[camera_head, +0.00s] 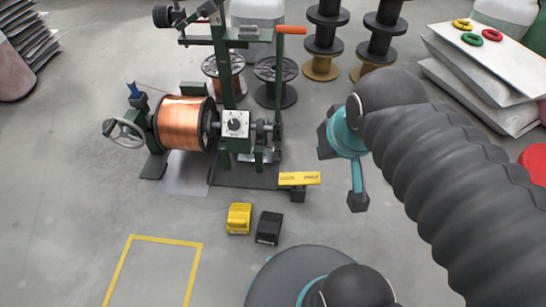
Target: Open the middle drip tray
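No drip tray can be made out for certain in the head view, so I cannot tell which one is the middle one. The green winding machine (222,62) stands left of centre with a copper spool (183,122) on its shaft. A flat grey sheet (187,180) lies on the floor below the spool. My gripper (341,180), dark with teal parts, is to the right of the machine and apart from it. Its two dark finger ends look spread, with nothing between them. My arm hides part of the floor behind it.
A yellow pedal (239,218) and a black pedal (269,228) are on the floor before the machine. A yellow-topped bar (300,179) juts out at its right. Black spools (326,40) stand behind. Stacked white sacks (480,75) are at the right.

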